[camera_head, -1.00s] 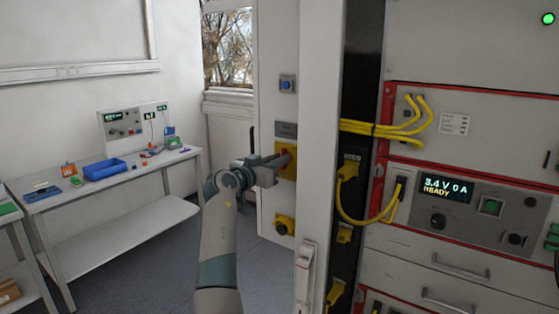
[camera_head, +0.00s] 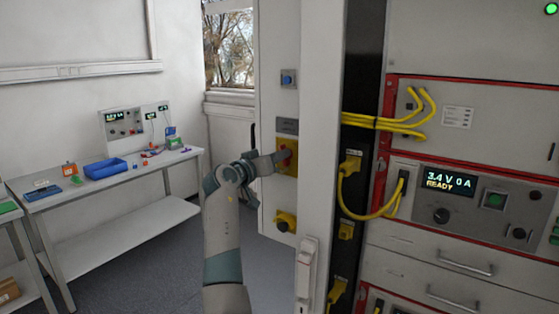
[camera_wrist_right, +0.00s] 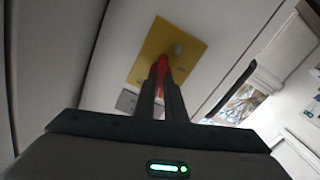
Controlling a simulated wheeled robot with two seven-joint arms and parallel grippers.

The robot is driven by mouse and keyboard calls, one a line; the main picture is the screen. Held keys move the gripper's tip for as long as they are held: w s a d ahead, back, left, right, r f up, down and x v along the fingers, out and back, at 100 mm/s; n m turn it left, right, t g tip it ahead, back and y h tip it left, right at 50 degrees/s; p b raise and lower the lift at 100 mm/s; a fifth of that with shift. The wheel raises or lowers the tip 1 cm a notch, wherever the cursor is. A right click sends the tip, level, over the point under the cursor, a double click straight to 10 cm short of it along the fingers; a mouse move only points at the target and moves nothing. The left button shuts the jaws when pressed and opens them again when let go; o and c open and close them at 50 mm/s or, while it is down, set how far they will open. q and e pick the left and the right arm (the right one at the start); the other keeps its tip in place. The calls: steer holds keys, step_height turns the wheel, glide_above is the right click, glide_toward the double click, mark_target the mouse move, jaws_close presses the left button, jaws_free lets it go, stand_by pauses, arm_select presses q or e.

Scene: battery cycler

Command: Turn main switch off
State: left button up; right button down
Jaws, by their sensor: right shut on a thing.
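The main switch is a red handle on a yellow plate (camera_head: 290,168), set on the side panel of the cabinet in the head view. My right gripper (camera_head: 281,159) reaches it from the left and is shut on the red handle. In the right wrist view the yellow plate (camera_wrist_right: 172,52) is ahead, and the red handle (camera_wrist_right: 162,68) sits between the fingers of the right gripper (camera_wrist_right: 161,85). The fingers hide part of the handle, so its exact angle is hard to tell. My left gripper is not in view.
On the same panel, a blue button (camera_head: 288,78) is above and a yellow fitting with a dark knob (camera_head: 285,221) is below. The cabinet (camera_head: 480,180) with yellow cables and a lit "3.4 V 0 A READY" display (camera_head: 450,182) stands right. A workbench (camera_head: 110,185) stands left.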

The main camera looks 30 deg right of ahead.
steer(key=shift+w+n+p, duration=0.2)
steer(key=shift+n+p, duration=1.2)
steer(key=shift+n, duration=5.5)
steer(key=shift+f, duration=0.1)
steer(key=c, duration=1.8)
jaws_free()
steer(key=shift+w+f, duration=0.1)
steer(key=shift+f, duration=0.05)
steer(key=b+v, duration=0.8)
steer(key=v, duration=0.9)
steer(key=shift+a, duration=0.15)
